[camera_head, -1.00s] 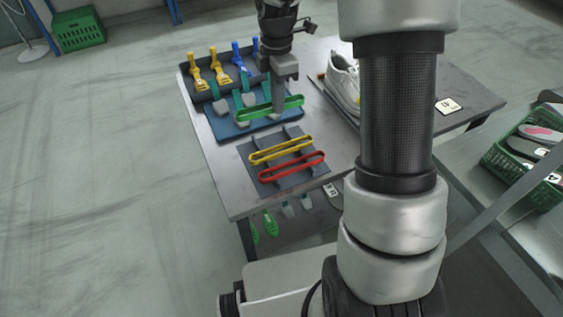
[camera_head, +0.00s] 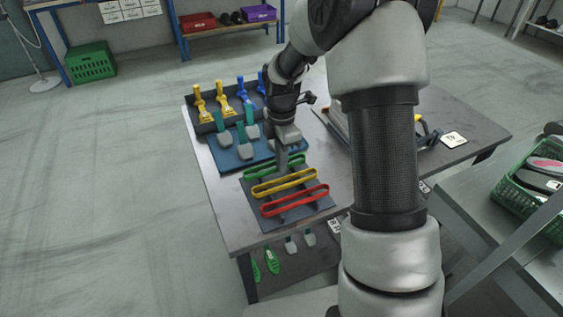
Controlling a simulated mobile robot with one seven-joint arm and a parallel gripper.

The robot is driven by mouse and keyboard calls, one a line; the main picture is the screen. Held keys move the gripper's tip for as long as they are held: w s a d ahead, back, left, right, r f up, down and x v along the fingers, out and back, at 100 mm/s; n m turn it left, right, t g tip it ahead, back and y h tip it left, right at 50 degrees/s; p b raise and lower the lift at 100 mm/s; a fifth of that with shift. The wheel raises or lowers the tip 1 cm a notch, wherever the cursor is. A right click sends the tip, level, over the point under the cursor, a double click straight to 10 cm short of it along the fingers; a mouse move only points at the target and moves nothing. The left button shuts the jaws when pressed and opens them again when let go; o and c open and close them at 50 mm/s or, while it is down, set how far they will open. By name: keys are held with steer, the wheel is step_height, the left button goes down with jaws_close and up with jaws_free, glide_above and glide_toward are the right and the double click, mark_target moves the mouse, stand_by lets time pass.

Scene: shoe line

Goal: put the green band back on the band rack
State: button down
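The green band (camera_head: 258,173) is a long narrow loop at the far end of the grey band rack (camera_head: 318,210), behind the yellow band (camera_head: 285,182) and the red band (camera_head: 295,201). It lies roughly parallel to them. My gripper (camera_head: 281,168) points down at the middle of the green band, with its fingers around it. It looks shut on the band, though the fingertips are small and partly hidden. I cannot tell whether the band rests fully on the rack.
A blue mat (camera_head: 229,163) with grey-and-teal tools lies behind the rack. A dark tray with yellow and blue brushes (camera_head: 202,104) stands beyond it. A shoe (camera_head: 337,121), mostly hidden by my arm, is to the right. A green crate (camera_head: 528,198) stands far right.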

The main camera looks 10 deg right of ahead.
steer(key=shift+f, duration=0.1)
steer(key=c, duration=2.4)
jaws_free()
steer(key=shift+c, duration=0.2)
steer(key=o, duration=0.4)
